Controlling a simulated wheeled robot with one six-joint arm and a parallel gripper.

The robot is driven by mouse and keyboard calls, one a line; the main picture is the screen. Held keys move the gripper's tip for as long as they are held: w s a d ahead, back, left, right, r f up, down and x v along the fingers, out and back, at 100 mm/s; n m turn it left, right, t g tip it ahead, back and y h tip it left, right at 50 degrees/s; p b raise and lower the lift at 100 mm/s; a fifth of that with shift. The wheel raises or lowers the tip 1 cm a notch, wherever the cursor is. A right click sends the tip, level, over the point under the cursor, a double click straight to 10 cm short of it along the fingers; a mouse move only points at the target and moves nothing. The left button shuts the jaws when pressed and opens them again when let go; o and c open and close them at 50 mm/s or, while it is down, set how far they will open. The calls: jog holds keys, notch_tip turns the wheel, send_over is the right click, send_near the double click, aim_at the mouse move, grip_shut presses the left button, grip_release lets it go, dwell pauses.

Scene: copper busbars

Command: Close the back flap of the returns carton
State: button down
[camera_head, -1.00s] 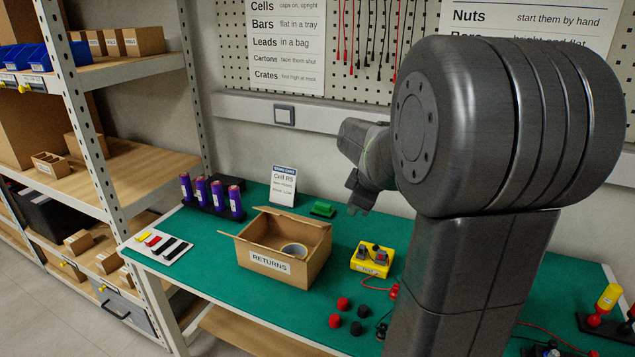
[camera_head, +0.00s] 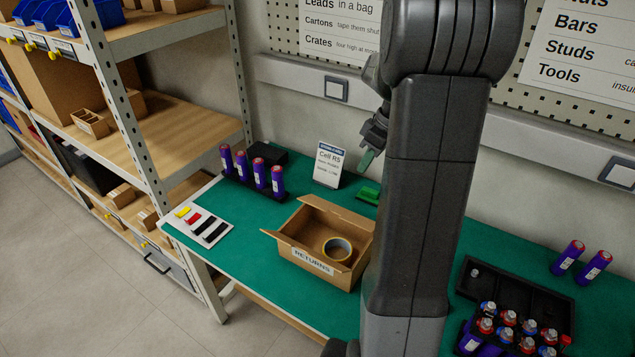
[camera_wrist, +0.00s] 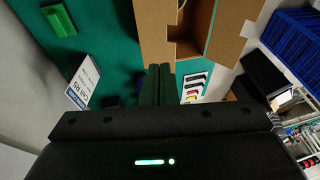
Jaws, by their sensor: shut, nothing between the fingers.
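The returns carton (camera_head: 311,262) is an open brown box with a RETURNS label, standing on the green table. Its back flap (camera_head: 340,211) stands up along the back rim, and a side flap (camera_head: 283,246) sticks out at its left. A tape roll (camera_head: 337,248) lies inside. My gripper (camera_head: 366,161) is in the air above and behind the carton, near the wall, apart from it. In the wrist view its fingers (camera_wrist: 158,84) are together and empty, just below the carton's cardboard (camera_wrist: 154,33).
A white Cell R5 sign (camera_head: 329,165) and a green block (camera_head: 369,192) stand behind the carton. Several purple cells (camera_head: 259,173) stand at its left. A card with coloured strips (camera_head: 203,226) lies at the table's left edge. Shelving (camera_head: 160,130) rises at the left.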

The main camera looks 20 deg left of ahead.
jog(key=a, duration=0.2)
jog(key=p, duration=0.2)
send_near(335, 212)
jog(key=x, duration=0.4)
jog(key=shift+w+a+f, duration=0.25)
jog(key=shift+a+f, duration=0.05)
jog(key=shift+f, duration=0.05)
jog(key=shift+s+f, duration=0.3)
jog(key=shift+f, duration=0.35)
jog(key=shift+w+f, duration=0.1)
